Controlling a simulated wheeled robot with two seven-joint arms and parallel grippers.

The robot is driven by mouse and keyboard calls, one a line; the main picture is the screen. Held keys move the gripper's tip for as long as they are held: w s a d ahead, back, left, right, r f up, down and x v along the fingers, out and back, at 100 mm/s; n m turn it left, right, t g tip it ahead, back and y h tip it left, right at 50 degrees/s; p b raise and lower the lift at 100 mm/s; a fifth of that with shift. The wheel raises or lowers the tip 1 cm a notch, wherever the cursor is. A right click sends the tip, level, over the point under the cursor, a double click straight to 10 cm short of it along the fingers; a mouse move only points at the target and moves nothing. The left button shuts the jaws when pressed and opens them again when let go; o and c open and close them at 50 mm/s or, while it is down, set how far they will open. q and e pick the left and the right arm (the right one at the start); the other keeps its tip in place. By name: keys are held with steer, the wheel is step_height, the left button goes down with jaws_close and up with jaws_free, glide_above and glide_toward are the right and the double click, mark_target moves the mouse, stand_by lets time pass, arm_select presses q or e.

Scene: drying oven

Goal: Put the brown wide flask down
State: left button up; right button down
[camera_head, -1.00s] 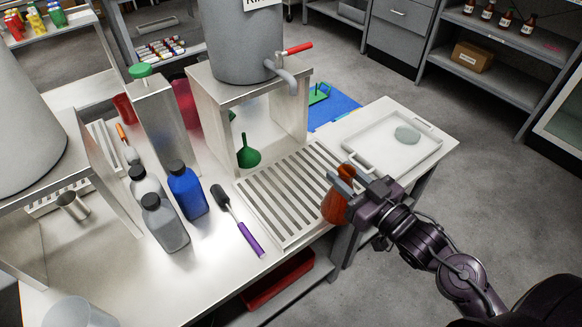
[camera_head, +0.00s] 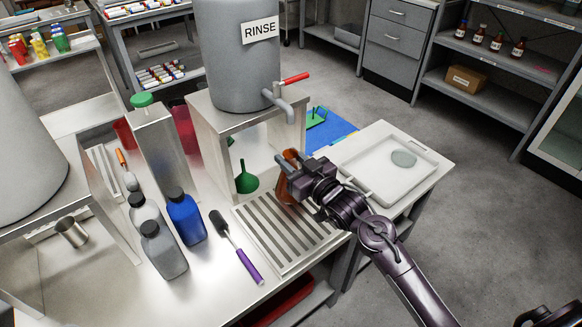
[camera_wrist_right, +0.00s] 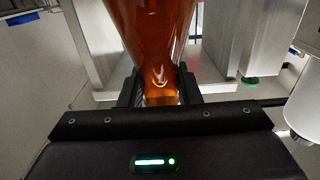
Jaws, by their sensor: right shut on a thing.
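The brown wide flask (camera_head: 285,191) is over the back part of the slatted drain grate (camera_head: 262,237), near the open front of the rinse stand. My right gripper (camera_head: 292,172) is shut on the flask, and the arm comes in from the lower right. In the right wrist view the amber flask (camera_wrist_right: 150,35) sits between the two fingers (camera_wrist_right: 160,88), held at its narrow part. I cannot tell whether the flask's base touches the grate, as the gripper hides part of it. My left gripper is not in view.
The grey RINSE tank (camera_head: 235,70) with a red-handled tap (camera_head: 292,79) stands on the metal stand. A green funnel (camera_head: 246,180) is under it. A white tray (camera_head: 385,188) is right. The grate's front is clear.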

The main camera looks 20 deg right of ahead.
steer(key=shift+f, duration=1.55)
steer(key=c, duration=1.1)
jaws_free()
steer(key=shift+o, duration=0.2)
steer(key=v, duration=1.2)
